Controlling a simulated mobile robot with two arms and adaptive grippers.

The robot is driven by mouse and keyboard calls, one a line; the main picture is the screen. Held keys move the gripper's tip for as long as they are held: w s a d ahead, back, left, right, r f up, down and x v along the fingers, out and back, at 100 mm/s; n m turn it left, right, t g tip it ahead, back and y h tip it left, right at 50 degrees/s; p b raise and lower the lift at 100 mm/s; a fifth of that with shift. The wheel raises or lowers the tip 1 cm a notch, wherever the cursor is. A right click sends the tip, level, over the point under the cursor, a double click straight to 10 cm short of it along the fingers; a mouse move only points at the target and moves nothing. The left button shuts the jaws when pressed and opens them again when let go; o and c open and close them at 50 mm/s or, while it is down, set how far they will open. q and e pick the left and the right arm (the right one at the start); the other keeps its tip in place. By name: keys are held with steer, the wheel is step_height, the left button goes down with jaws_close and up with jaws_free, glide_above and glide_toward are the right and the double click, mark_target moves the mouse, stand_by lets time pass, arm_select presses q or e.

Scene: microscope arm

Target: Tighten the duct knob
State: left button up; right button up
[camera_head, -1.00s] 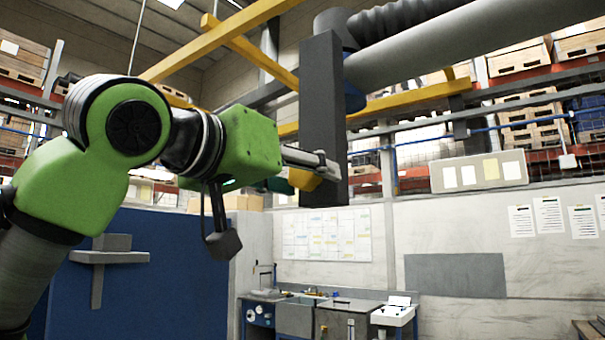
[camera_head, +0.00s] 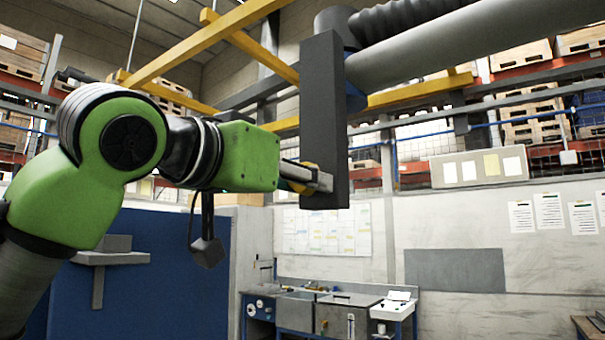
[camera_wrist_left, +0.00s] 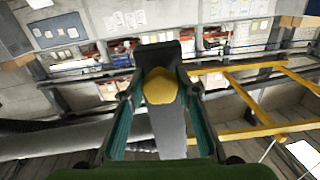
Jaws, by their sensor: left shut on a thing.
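The duct knob is yellow and rounded. In the left wrist view the knob (camera_wrist_left: 160,87) sits between my gripper's two fingers, against a dark grey upright post (camera_wrist_left: 165,130). In the head view the post (camera_head: 322,110) hangs below the duct, and only a bit of the yellow knob (camera_head: 312,166) shows at its lower left side. My left gripper (camera_head: 320,180) reaches in from the left and is shut on the knob; its fingers also show in the left wrist view (camera_wrist_left: 157,90). My right gripper is in neither view.
A grey duct (camera_head: 450,45) with a ribbed black hose runs to the upper right from the post. Yellow beams (camera_head: 215,35) cross above my arm. A workbench with a sink (camera_head: 340,305) stands far below. The space right of the post is clear.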

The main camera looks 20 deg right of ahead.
arm_select(q)
steer(key=m+p, duration=0.2)
steer(key=m, duration=0.1)
steer(key=shift+w+a+r+m, duration=0.1)
steer(key=shift+r+m, duration=0.1)
steer(key=shift+m, duration=0.1)
steer(key=m+p, duration=0.2)
steer(key=m, duration=0.1)
steer(key=shift+r+m+p, duration=0.1)
steer(key=shift+m+p, duration=0.2)
steer(key=shift+p, duration=0.1)
steer(key=m+p, duration=0.3)
steer(key=m, duration=0.1)
steer(key=shift+w+a, duration=0.1)
steer(key=shift+m+p, duration=0.9)
steer(key=shift+m, duration=0.5)
steer(key=o, duration=1.1)
